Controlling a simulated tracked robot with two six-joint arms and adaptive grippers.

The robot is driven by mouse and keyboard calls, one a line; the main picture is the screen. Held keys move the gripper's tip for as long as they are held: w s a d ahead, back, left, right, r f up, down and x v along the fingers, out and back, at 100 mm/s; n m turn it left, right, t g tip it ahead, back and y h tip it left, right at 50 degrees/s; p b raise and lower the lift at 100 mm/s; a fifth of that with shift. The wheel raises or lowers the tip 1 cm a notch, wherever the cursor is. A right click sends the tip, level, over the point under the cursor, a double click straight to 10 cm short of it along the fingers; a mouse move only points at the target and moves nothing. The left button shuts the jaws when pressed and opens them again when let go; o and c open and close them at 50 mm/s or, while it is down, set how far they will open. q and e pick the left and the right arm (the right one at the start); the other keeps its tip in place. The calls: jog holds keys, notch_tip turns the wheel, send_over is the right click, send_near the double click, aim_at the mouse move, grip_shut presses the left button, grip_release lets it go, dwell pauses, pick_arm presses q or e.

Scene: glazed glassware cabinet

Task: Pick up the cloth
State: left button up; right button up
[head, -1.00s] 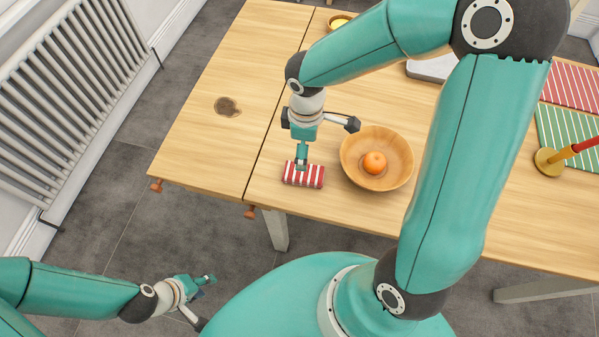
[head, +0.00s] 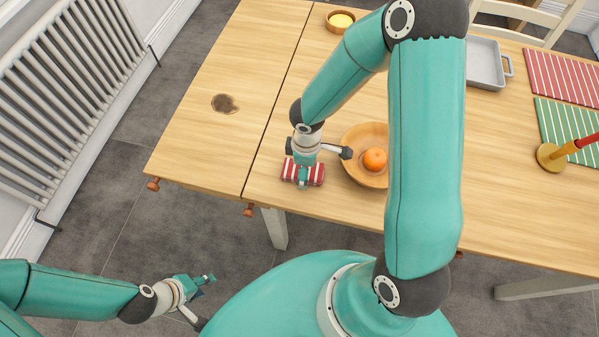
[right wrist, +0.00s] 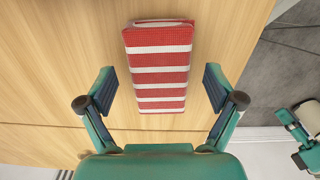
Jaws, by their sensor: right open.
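The cloth (head: 317,175) is folded into a small red and white striped block on the wooden table, near its front edge. It also shows in the right wrist view (right wrist: 160,75), reaching partly between the fingers. My right gripper (head: 303,180) is over the cloth, pointing down and hiding part of it. In the right wrist view my right gripper (right wrist: 160,88) is open, with one finger on each side of the cloth and a gap on both sides. My left gripper (head: 208,287) is low at the left, away from the table; its jaw opening is unclear.
A wooden bowl (head: 353,143) with an orange fruit (head: 375,159) stands just right of the cloth. A grey tray (head: 484,65), striped mats (head: 563,78) and a small yellow-filled bowl (head: 341,21) are farther off. The table (head: 215,150) is clear to the left.

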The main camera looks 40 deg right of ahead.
jog(key=c, duration=1.2)
jog(key=shift+r, duration=0.1)
jog(key=shift+r, duration=0.65)
notch_tip(320, 180, up, 18)
jog(key=p, duration=0.2)
jog(key=shift+r, duration=0.25)
